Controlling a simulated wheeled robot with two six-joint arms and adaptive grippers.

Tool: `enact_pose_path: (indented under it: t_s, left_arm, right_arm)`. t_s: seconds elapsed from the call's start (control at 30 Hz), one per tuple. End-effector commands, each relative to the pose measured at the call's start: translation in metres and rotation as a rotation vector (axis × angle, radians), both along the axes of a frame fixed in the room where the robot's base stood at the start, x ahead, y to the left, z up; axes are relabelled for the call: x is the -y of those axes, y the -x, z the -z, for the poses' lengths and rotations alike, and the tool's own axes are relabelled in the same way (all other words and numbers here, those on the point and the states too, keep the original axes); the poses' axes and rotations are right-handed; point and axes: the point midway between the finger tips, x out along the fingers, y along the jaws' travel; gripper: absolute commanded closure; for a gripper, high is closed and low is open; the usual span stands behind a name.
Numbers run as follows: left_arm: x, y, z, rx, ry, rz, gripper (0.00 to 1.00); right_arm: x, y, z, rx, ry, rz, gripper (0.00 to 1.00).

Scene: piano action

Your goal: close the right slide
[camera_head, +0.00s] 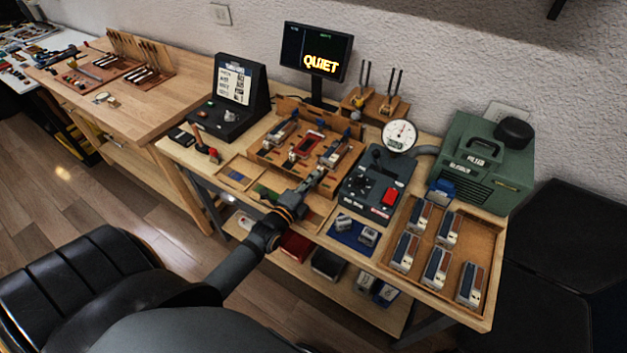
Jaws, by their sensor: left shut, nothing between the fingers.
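A wooden fixture (270,158) stands in the middle of the bench. It bears a left slide unit (282,132), a red block (307,145) in the middle and a right slide unit (341,150), each with grey metal and dark parts. How far the right slide is open is too small to tell. My left gripper (319,173) is shut and empty. It is at the front right of the fixture, just in front of the right slide unit. I cannot tell whether it touches it. My right gripper is not in view.
A dark control box (372,186) with a red button and a round dial gauge (399,135) stand to the right. A wooden tray (463,225) with several small units lies further right, before a green machine (483,160). A screen (317,52) reading QUIET stands behind.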

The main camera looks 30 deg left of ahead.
Motion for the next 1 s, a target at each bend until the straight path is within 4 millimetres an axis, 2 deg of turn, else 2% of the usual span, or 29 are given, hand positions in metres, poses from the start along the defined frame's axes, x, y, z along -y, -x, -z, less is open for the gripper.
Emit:
enact_pose_path:
  t_s: [0.1, 0.47, 0.67, 1.0]
  left_arm:
    - [0.000, -0.006, 0.001, -0.001, -0.001, 0.000, 1.00]
    - [0.000, -0.008, 0.000, -0.001, 0.000, 0.000, 1.00]
    - [0.001, -0.028, 0.000, 0.001, -0.001, 0.000, 1.00]
    - [0.001, -0.029, -0.005, 0.008, -0.001, 0.002, 1.00]
  right_arm:
    - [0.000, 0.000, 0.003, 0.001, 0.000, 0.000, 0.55]
    - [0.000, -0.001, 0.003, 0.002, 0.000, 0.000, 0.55]
    - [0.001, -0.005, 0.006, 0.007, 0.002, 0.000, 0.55]
    - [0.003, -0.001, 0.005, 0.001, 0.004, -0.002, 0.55]
